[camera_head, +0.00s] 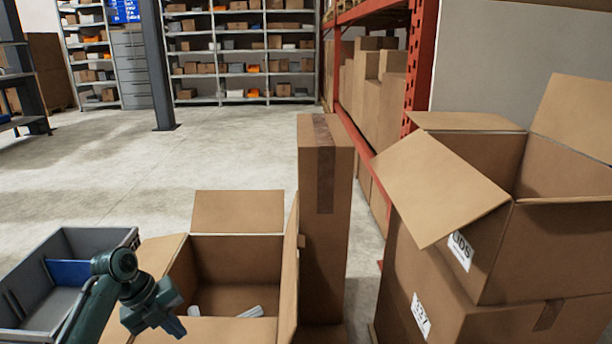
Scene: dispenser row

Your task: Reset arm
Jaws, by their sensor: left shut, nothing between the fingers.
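My left gripper (176,326) is at the lower left, on a dark green arm that comes in over the grey bin. It is shut and empty, with its fingers pointing down and to the right. It hangs by the left side of an open cardboard box (238,258). I cannot tell how high above the box's edge it is. My right gripper is not in view.
Small white items (250,312) lie in the open box. A grey bin (88,238) with a blue part stands left. A tall closed carton (326,220) and stacked boxes (480,318), the top one open, stand right. Shelves (240,100) line the back; the floor (130,170) between is clear.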

